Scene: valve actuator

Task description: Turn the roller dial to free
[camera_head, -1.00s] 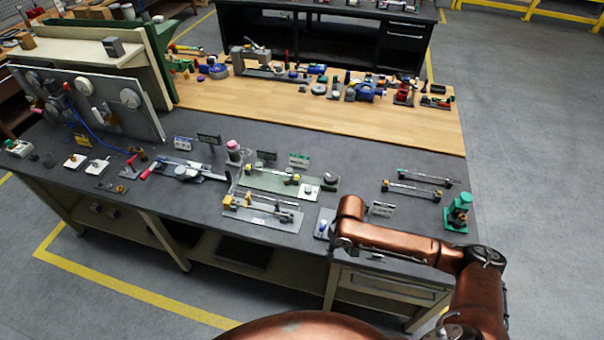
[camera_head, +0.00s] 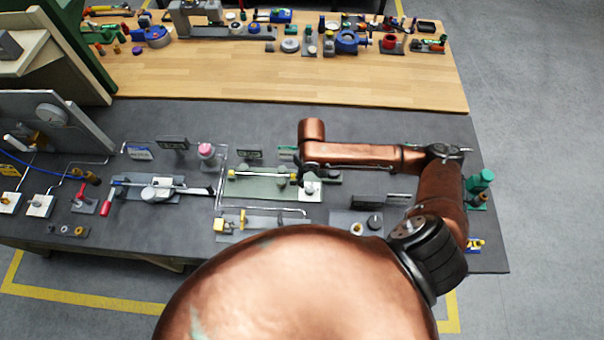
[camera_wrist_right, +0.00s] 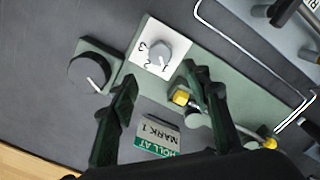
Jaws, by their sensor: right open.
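In the right wrist view a grey dial (camera_wrist_right: 157,51) sits on a white plate with number-like marks around it. A dark round knob (camera_wrist_right: 87,73) with a white pointer line is beside it on a green base. I cannot tell for sure which one is the roller dial. A label (camera_wrist_right: 160,140) reading "ROLL AT MARK 1" stands between my right gripper's fingers. My right gripper (camera_wrist_right: 160,78) is open and empty, its fingertips just short of the white plate. In the head view the white plate (camera_head: 311,196) is partly hidden by my right arm. My left gripper is out of view.
The green fixture (camera_head: 265,187) carries a rod with yellow ends (camera_wrist_right: 181,98). A lever fixture with a red handle (camera_head: 106,206) is at left, a green device (camera_head: 481,181) at right. Bent pipes (camera_wrist_right: 250,55) run close by. The grey bench top behind (camera_head: 400,120) is clear.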

